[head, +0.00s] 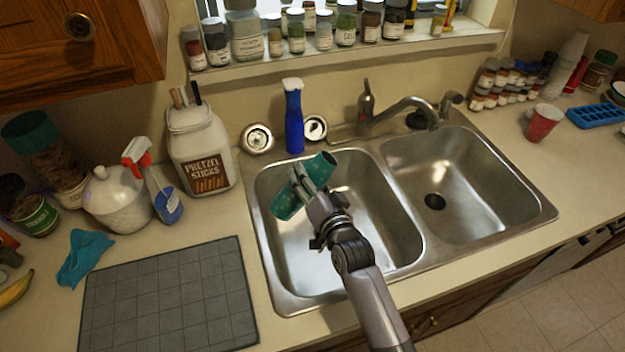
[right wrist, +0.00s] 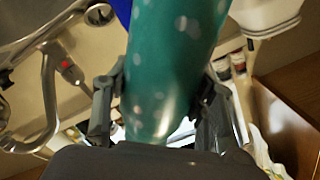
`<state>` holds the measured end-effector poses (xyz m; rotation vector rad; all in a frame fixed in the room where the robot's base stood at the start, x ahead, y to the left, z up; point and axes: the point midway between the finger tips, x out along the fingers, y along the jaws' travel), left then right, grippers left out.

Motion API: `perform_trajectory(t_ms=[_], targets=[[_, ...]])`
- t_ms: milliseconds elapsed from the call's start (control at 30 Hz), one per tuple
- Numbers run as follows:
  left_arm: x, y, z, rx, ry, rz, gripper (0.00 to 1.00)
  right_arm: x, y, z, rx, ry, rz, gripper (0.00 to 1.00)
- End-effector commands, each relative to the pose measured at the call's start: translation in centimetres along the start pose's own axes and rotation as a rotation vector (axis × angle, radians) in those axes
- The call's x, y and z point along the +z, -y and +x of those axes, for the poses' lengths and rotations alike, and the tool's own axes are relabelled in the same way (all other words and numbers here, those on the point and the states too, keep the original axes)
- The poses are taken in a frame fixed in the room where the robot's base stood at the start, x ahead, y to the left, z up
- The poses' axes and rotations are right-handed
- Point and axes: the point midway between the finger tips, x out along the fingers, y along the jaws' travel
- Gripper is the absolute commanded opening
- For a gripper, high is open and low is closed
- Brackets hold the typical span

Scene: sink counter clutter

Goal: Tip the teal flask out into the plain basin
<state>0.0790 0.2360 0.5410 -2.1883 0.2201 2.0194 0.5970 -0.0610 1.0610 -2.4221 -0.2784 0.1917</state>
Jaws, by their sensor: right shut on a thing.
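The teal flask (head: 287,204) is held over the left basin of the sink, lying tilted with one end toward the upper right and the other toward the lower left. I cannot tell which end is its mouth. My right gripper (head: 307,184) is shut around its middle. In the right wrist view the pale-spotted teal flask (right wrist: 170,70) fills the space between the fingers of my right gripper (right wrist: 160,110). The left basin (head: 375,230) is bare steel where it shows; my arm hides part of it. The right basin (head: 470,190) shows a dark drain. My left gripper is out of view.
A red cup (head: 542,123) stands at right.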

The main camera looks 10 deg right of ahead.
Motion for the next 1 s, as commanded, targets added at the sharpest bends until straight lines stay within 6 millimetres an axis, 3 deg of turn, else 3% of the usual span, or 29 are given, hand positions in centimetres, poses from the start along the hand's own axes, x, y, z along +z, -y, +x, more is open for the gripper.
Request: perform_trajectory(t_ms=[1000], targets=[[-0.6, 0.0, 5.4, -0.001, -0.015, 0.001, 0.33, 2.4, -0.9, 0.2, -0.035, -0.008, 0.344, 0.00]])
